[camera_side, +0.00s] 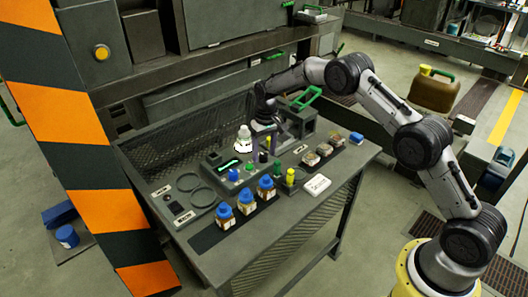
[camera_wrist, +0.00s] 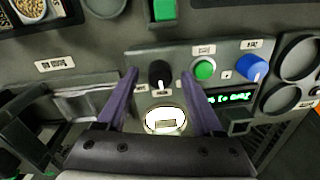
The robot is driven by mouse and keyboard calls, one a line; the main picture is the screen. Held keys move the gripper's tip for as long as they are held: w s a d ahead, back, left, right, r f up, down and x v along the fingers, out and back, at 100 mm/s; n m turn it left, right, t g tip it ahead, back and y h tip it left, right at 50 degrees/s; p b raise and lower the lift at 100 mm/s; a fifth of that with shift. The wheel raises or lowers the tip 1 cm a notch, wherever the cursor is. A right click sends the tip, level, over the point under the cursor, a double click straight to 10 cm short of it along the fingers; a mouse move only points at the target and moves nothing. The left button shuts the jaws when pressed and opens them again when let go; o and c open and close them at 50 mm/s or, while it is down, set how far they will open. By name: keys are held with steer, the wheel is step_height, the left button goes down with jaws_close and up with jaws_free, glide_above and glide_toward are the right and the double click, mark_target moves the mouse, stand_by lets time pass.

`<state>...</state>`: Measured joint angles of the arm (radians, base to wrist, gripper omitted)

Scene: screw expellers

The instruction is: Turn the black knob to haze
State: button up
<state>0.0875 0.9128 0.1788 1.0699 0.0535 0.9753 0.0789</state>
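The black knob (camera_wrist: 158,72) stands on a grey control panel (camera_wrist: 222,128) in the wrist view, with small labels beside it too blurred to read. My gripper (camera_wrist: 159,76) has two purple fingers, one on each side of the knob, with a visible gap to it on both sides. It is open and holds nothing. In the side view my gripper (camera_side: 262,146) points down at the panel on the bench, and the knob is hard to make out there. A bright white round piece (camera_wrist: 165,121) sits just below the knob in the wrist view.
Right of the knob are a green button (camera_wrist: 204,70), a blue knob (camera_wrist: 254,68) and a lit green display (camera_wrist: 231,97). On the bench (camera_side: 262,236), several blue-capped bottles (camera_side: 246,204), a yellow-topped bottle (camera_side: 290,177) and a white box (camera_side: 317,185) stand at the front.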

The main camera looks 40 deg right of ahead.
mark_target(266, 154)
step_height(266, 154, up, 14)
steer(key=shift+d, duration=0.3)
stand_by(0.3)
steer(key=shift+f, duration=0.1)
